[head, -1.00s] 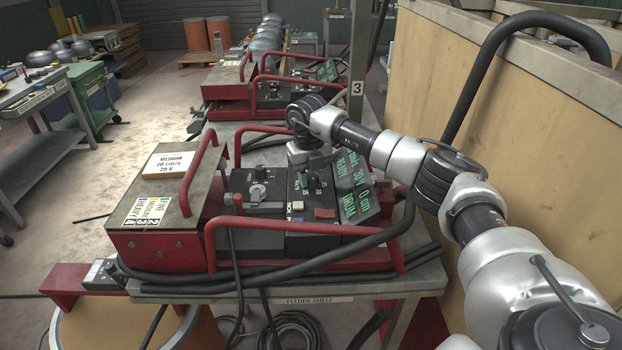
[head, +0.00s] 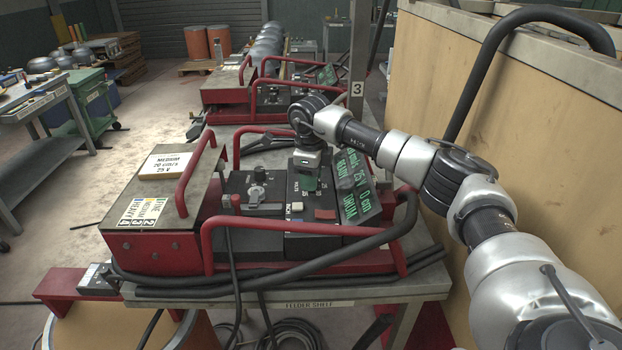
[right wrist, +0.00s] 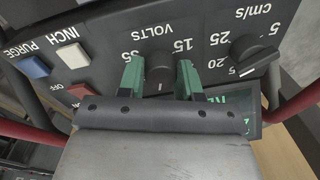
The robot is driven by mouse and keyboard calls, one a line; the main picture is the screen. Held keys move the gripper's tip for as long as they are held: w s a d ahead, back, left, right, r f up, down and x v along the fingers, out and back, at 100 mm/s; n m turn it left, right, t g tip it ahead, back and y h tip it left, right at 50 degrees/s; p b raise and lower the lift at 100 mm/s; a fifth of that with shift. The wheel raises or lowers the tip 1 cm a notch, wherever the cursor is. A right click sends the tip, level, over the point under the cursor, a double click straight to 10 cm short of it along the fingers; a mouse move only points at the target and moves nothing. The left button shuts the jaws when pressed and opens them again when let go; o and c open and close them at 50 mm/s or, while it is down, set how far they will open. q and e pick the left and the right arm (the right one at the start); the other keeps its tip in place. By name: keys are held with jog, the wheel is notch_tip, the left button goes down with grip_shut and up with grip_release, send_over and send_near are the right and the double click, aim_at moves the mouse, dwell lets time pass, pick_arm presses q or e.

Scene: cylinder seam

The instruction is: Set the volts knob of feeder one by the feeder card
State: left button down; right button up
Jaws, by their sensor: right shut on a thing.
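The feeder card (head: 167,163) lies on the near feeder's flat top and reads MEDIUM, 20 cm/s, 25 V. The feeder's green-lettered display (head: 357,187) shows 25 V, 0 cm, READY and DRUM; its left end is partly covered. My right gripper (head: 309,182) points down at the sloped control panel and hides the knob there. In the right wrist view, upside down, its two green fingers (right wrist: 158,78) are shut on the dark volts knob (right wrist: 159,70), one on each side. The knob's pointer is hard to read. My left gripper is not in view.
The cm/s knob (right wrist: 254,54) sits close beside the volts knob. A white INCH button (right wrist: 72,56) and blue PURGE button (right wrist: 33,66) are on the same panel. Red guard rails (head: 305,226) and thick black cables surround the feeder. A second feeder (head: 225,91) stands behind.

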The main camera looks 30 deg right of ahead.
jog(key=shift+r+n, duration=0.1)
jog(key=shift+n, duration=1.5)
jog(key=o, duration=0.9)
jog(key=r+b, duration=0.1)
jog(key=r, duration=0.2)
jog(key=r+b, duration=0.1)
jog(key=r, duration=0.6)
jog(key=shift+s+a+r+b, duration=0.1)
jog(key=shift+s+r+b, duration=0.15)
jog(key=shift+r+b, duration=0.15)
